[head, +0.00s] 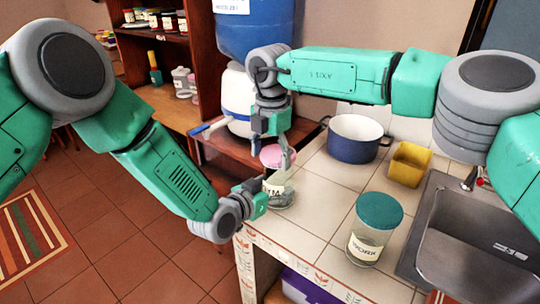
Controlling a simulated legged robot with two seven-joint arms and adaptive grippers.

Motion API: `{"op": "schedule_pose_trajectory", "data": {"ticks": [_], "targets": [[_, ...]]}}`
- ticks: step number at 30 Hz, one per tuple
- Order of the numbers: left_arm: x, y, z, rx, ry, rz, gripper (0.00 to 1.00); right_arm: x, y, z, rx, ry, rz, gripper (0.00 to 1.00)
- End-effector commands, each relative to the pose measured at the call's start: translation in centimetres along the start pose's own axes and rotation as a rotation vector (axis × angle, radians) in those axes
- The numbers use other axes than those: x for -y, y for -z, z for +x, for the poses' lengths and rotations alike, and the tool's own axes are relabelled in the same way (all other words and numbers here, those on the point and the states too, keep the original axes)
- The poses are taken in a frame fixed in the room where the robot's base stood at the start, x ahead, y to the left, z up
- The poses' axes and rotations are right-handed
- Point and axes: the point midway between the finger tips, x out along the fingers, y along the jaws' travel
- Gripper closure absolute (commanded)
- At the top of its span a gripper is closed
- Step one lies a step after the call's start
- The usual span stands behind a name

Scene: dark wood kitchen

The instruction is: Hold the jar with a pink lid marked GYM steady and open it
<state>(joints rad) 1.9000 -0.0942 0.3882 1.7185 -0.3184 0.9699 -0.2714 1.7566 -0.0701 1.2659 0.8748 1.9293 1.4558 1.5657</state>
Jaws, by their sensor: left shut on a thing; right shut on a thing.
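The jar marked GYM (273,187) stands at the left edge of the tiled counter, its label partly covered by my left gripper. Its pink lid (272,154) is at the top of the jar, below my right gripper. My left gripper (272,199) is shut on the jar body from the lower left. My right gripper (280,152) points down from above and is shut on the pink lid. I cannot tell whether the lid is seated on the jar or slightly raised.
A jar with a teal lid marked WORK (372,232) stands near the counter's front. A blue pot (354,146) and a yellow container (408,165) stand farther back. The sink (480,240) is at the right. Tiles (318,210) between the jars are clear.

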Motion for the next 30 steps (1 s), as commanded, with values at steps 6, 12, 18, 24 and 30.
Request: {"op": "schedule_pose_trajectory", "data": {"ticks": [6, 12, 18, 24, 30], "targets": [[-1.19, -0.70, -0.13, 0.014, -0.024, 0.002, 1.00, -0.07, -0.25, 0.59, 0.004, -0.004, 0.002, 0.69], [-1.18, -0.73, -0.13, 0.015, -0.023, 0.001, 1.00, -0.08, -0.22, 0.58, 0.003, -0.004, 0.001, 0.14], [-0.91, -0.76, -0.21, 0.016, -0.017, 0.001, 1.00, -0.05, -0.10, 0.24, 0.003, -0.007, 0.001, 0.14], [-0.62, -0.78, -0.26, 0.017, -0.012, 0.000, 1.00, -0.07, 0.00, 0.11, 0.002, -0.006, 0.001, 0.14], [-0.41, -0.78, -0.25, 0.017, -0.008, -0.001, 1.00, -0.08, 0.03, -0.10, 0.001, -0.006, 0.000, 0.14]]}}
